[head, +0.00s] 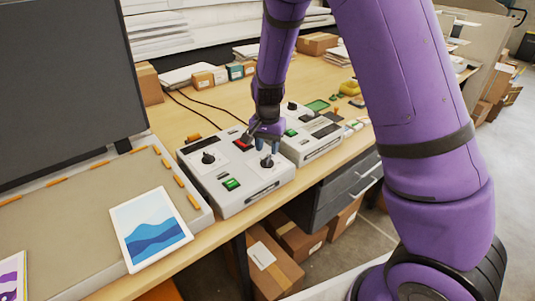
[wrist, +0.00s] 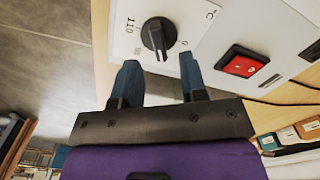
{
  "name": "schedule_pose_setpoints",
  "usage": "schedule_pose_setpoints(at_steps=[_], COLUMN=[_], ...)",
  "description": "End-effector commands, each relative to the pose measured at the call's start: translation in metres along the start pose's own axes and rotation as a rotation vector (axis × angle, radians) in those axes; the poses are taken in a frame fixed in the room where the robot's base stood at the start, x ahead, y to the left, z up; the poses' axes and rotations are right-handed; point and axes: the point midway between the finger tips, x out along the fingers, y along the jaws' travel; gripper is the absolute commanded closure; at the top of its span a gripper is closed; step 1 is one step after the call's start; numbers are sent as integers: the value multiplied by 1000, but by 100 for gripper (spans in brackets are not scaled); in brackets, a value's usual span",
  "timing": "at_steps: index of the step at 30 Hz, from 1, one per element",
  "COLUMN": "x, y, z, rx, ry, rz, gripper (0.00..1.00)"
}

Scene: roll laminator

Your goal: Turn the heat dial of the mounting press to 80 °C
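The heat dial is a black knob on a pale panel marked "°C" and "110" in the wrist view (wrist: 158,38); in the head view it is the right knob (head: 267,161) on the near control box (head: 240,203). My gripper (head: 268,149) is above this knob, pointing down. In the wrist view my gripper (wrist: 158,66) is open, its two blue-grey fingers apart with nothing between them. The dial shows just beyond the fingertips, roughly centred on the gap. I cannot read its exact setting.
A red switch (wrist: 241,65) is beside the dial. The near box also has a second black knob (head: 208,157) and a green switch (head: 231,184). Another control box (head: 318,148) stands close on the right. A framed picture (head: 150,228) lies at the left.

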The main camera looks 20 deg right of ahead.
Motion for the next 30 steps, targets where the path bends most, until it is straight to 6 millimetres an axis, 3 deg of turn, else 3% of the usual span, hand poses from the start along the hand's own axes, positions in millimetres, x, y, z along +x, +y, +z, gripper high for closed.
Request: schedule_pose_setpoints(at_steps=[6,12,30], x=[-42,-65,-72], y=[-1,0,0], z=[0,0,0], rx=[-1,0,0], ry=[2,2,0], rz=[-3,-1,0], gripper=[61,61,61])
